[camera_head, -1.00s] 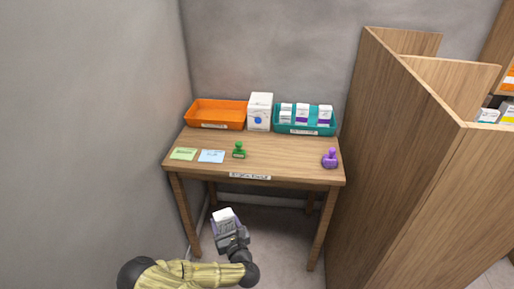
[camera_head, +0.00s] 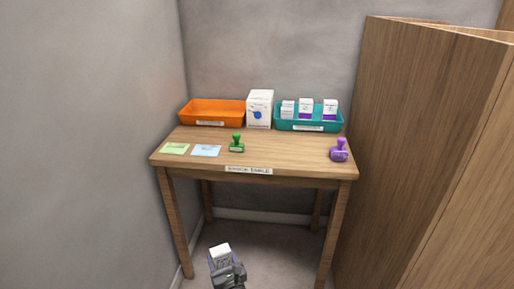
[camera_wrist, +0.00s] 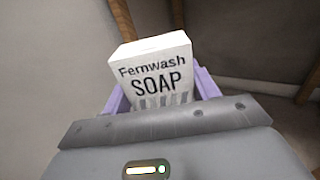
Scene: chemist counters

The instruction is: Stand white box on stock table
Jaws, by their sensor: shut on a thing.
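My gripper (camera_head: 226,268) is low in front of the stock table (camera_head: 262,150), below the level of its top. It is shut on a white box (camera_head: 220,251). In the wrist view the white box (camera_wrist: 156,75) reads "Fernwash SOAP" and sits between the purple finger pads (camera_wrist: 205,84). Its lower part is hidden by the gripper body. The wooden table has a label on its front edge.
On the table stand an orange tray (camera_head: 184,118), a white carton with a blue dot (camera_head: 260,99) and a teal tray (camera_head: 283,126) holding small boxes. A green stamp (camera_head: 237,143), purple stamp (camera_head: 340,150), green card (camera_head: 175,148) and blue card (camera_head: 206,151) lie nearer. The middle top is clear. A wooden partition (camera_head: 420,150) stands right.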

